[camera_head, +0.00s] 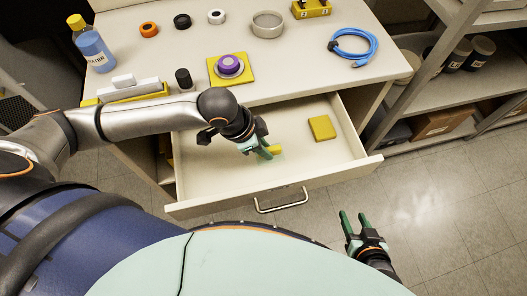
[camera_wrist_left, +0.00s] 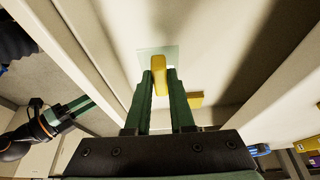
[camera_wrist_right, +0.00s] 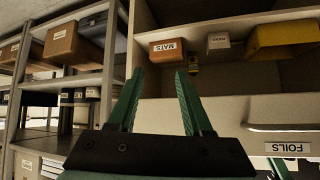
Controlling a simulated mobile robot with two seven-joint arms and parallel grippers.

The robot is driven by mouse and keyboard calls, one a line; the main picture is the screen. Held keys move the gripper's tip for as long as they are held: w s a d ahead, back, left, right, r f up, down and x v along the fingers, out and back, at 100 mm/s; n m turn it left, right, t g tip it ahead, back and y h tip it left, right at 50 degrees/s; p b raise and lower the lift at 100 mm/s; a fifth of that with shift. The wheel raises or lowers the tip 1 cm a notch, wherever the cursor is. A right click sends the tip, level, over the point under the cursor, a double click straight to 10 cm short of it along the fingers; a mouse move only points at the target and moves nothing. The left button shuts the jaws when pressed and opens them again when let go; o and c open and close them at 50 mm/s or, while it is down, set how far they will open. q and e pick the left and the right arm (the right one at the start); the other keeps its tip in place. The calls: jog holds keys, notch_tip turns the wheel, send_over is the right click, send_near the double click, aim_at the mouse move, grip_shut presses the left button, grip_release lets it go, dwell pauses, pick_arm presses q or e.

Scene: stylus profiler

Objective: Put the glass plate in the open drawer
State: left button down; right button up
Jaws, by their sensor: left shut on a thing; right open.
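The glass plate is a thin clear pale-green sheet with a yellow grip block (camera_head: 274,150). In the left wrist view the sheet (camera_wrist_left: 146,58) shows beyond my fingertips, with the yellow block (camera_wrist_left: 159,74) between them. My left gripper (camera_head: 262,150) is shut on this block, inside the open drawer (camera_head: 218,173). The plate is at or close above the drawer floor; I cannot tell whether it touches. My right gripper (camera_head: 353,216) is open and empty, outside the drawer at its front right. Its spread fingers also show in the right wrist view (camera_wrist_right: 158,74).
A yellow block (camera_head: 321,128) lies in the drawer's right part. The bench top (camera_head: 300,60) above carries a purple-topped piece on a yellow base (camera_head: 230,68), a blue cable (camera_head: 352,47), a metal ring (camera_head: 267,24) and a bottle (camera_head: 92,48). Shelves stand at right.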

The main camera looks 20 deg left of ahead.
pick_arm(q)
jog(key=shift+w+a+f, duration=0.15)
jog(key=shift+w+f, duration=0.15)
jog(key=shift+f, duration=0.15)
notch_tip(320, 180, down, 3)
jog(key=shift+w+a+f+b, duration=0.1)
jog(key=shift+w+f+b, duration=0.1)
jog(key=shift+b, duration=0.3)
pick_arm(e)
jog(key=shift+a+f, duration=0.25)
pick_arm(q)
jog(key=shift+f, duration=0.15)
jog(key=c, duration=0.8)
grip_release()
jog(key=shift+p+v, duration=1.35)
jog(key=shift+v, duration=4.75)
pick_arm(e)
jog(key=shift+s+d+r, duration=0.45)
jog(key=shift+d+r, duration=0.15)
jog(key=shift+d, duration=0.25)
